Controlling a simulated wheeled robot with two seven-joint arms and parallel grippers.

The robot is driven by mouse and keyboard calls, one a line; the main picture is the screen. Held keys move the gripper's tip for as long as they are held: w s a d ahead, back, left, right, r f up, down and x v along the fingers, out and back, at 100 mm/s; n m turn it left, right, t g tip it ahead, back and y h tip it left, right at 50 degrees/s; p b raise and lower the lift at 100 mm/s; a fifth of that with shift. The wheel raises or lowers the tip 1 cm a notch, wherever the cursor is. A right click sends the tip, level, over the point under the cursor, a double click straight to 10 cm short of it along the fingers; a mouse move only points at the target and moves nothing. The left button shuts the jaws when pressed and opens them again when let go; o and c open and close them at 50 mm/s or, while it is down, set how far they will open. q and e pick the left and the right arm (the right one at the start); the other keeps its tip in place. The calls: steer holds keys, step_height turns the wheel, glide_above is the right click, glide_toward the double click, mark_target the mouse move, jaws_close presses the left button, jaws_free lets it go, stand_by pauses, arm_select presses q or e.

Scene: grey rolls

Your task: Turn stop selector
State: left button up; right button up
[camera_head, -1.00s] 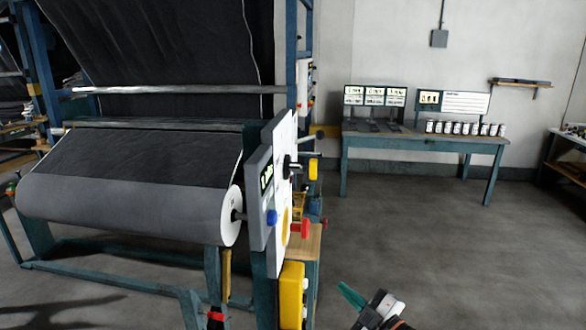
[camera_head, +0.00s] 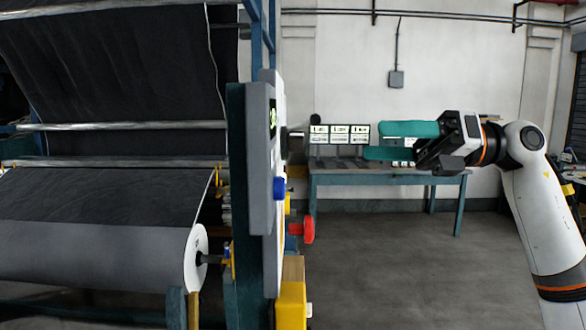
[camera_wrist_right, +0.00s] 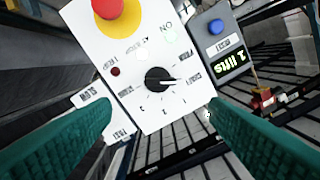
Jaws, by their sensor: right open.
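The selector is a round black knob (camera_wrist_right: 158,80) with a white pointer mark on a white panel (camera_wrist_right: 125,50). Printed labels and tick marks ring it in the right wrist view. In the head view the panel is nearly edge-on, and the knob (camera_head: 294,142) sticks out from its right face. My right gripper (camera_head: 374,141) is open, with teal fingers pointing left at the panel, at about the knob's height and apart from it. In the right wrist view the open fingers (camera_wrist_right: 160,108) stand either side of the knob, with nothing between them. My left gripper is out of view.
A red button (camera_wrist_right: 108,8) on a yellow disc shares the panel. A grey box with a blue button (camera_wrist_right: 215,27) and a lit display adjoins it. A dark fabric roll (camera_head: 90,255) lies left. A table (camera_head: 390,178) stands behind; the floor to the right is clear.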

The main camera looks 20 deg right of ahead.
mark_target(293, 142)
arm_select(q)
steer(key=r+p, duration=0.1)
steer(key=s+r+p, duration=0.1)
steer(key=p, duration=0.1)
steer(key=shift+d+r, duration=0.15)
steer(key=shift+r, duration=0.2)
arm_select(e)
steer(key=x, duration=1.1)
steer(key=shift+a, duration=0.35)
steer(key=c, duration=1)
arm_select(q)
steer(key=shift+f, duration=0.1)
arm_select(e)
steer(key=shift+n, duration=0.3)
